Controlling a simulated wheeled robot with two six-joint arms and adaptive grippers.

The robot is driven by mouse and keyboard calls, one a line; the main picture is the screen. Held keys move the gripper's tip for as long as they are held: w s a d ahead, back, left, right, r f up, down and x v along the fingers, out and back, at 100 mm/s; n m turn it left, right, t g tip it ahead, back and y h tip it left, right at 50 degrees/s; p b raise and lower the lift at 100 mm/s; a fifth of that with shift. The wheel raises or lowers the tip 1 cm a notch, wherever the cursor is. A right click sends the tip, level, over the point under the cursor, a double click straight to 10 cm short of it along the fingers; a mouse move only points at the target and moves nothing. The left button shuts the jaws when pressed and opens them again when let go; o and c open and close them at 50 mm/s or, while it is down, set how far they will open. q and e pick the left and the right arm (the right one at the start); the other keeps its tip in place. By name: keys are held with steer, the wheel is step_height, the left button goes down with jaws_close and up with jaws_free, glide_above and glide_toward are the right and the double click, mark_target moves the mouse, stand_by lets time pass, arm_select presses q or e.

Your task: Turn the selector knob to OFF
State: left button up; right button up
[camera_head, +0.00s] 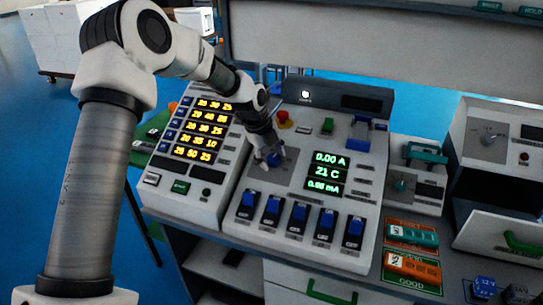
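The blue selector knob (275,160) sits on a grey plate on the face of the central test console (335,128). My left gripper (271,160) is at the knob, pointing down at the panel, with its fingertips beside it and covering part of it. I cannot tell whether the fingers press on the knob. The knob's markings and its pointing direction are too small and too covered to read. My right gripper is not in view.
A red button (283,117) is just behind my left gripper. Blue rocker switches (299,215) line the console's front, and a lit display (326,172) is right of the knob. A panel with yellow digits (196,150) stands left. Another instrument (412,175) stands right.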

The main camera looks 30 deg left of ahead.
arm_select(q)
steer(key=c, duration=0.7)
steer(key=shift+f, duration=0.1)
jaws_close()
